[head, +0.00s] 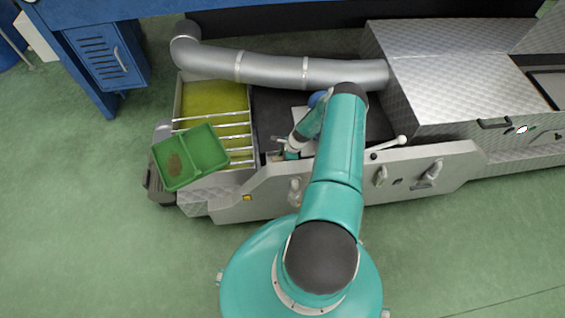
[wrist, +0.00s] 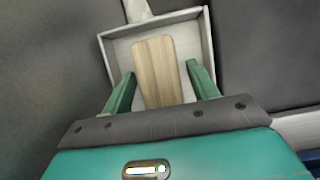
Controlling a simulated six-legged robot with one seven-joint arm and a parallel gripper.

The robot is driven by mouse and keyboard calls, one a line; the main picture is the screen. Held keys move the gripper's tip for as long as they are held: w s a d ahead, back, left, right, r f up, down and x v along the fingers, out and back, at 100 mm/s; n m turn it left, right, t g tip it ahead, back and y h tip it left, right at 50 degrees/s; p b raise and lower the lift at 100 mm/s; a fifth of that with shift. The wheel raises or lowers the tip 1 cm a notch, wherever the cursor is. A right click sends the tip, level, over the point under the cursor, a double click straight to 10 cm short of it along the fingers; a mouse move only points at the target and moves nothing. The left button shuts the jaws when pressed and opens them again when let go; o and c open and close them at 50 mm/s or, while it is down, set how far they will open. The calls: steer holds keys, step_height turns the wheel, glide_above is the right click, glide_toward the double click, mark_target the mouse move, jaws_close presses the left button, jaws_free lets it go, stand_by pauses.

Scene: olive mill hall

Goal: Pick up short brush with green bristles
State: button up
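In the wrist view, a flat wooden piece with pale grain (wrist: 157,70), apparently the brush's back, lies in a shallow light-grey box. No green bristles show; its underside is hidden. My gripper (wrist: 162,76) is open, with one green finger on each side of the wood and a visible gap at the right finger. Whether the left finger touches it I cannot tell. In the head view my gripper (head: 284,154) is small and low over the machine's dark bed; my arm hides much around it and I cannot make out the brush there.
The box's rim (wrist: 118,35) surrounds the fingers closely. In the head view, a green two-part tray (head: 205,147) with a brown patch inside stands at left, beside a bin of yellow-green stuff (head: 213,97) under metal bars. A grey pipe (head: 272,70) runs behind. A metal front panel (head: 262,194) edges the bed.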

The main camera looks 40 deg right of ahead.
steer(key=c, duration=0.8)
steer(key=shift+c, duration=0.2)
step_height(320, 180, up, 10)
steer(key=shift+r, duration=0.25)
